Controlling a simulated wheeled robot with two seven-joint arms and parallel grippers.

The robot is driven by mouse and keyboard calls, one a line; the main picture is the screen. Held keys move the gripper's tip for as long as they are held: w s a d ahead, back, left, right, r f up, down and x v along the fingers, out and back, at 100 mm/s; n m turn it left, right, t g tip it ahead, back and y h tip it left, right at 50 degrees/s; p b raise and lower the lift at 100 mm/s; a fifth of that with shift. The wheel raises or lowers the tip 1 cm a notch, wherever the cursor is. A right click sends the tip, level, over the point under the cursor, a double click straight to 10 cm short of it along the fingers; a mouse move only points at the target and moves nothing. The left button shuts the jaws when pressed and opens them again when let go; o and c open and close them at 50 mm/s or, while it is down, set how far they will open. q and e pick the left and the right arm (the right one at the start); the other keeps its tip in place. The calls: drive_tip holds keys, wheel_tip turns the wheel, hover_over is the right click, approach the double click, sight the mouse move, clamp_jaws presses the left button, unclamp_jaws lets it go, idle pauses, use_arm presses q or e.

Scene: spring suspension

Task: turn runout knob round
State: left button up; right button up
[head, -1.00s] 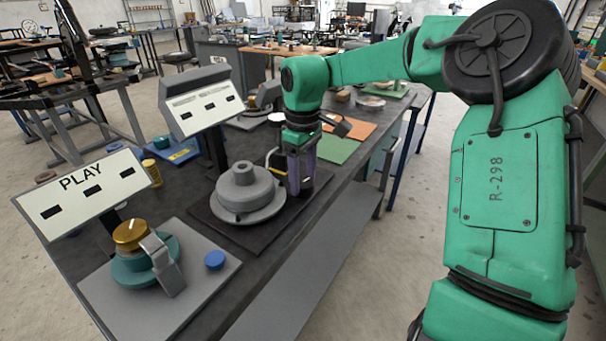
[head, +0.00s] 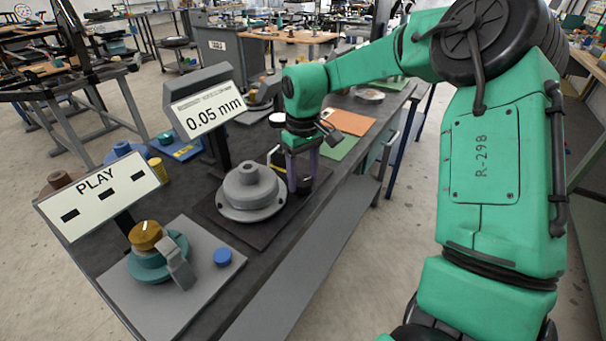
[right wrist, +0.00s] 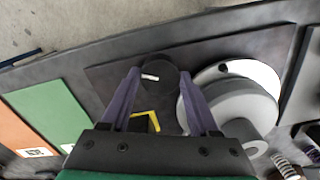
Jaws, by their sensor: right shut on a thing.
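The runout knob (right wrist: 158,85) is a black round knob with a white mark, low on the dark plate beside the grey hub. In the right wrist view it sits between the purple fingers of my right gripper (right wrist: 160,74), which is shut on it. In the head view my right gripper (head: 303,172) reaches down just right of the grey stepped hub (head: 249,188), and the knob is mostly hidden there. The tilted display (head: 208,112) behind the hub reads 0.05 mm. My left gripper is not in view.
A PLAY sign (head: 100,196) with dashes stands at the left. In front of it a gold knob (head: 145,235) tops a teal fixture with a grey lever, beside a blue button (head: 222,257). Green (head: 340,147) and orange (head: 350,121) mats lie beyond my gripper.

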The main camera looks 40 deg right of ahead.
drive_tip(key=o, duration=1.3)
drive_tip(key=shift+c, duration=0.2)
drive_tip(key=shift+o, duration=0.6)
drive_tip(key=shift+d, duration=0.1)
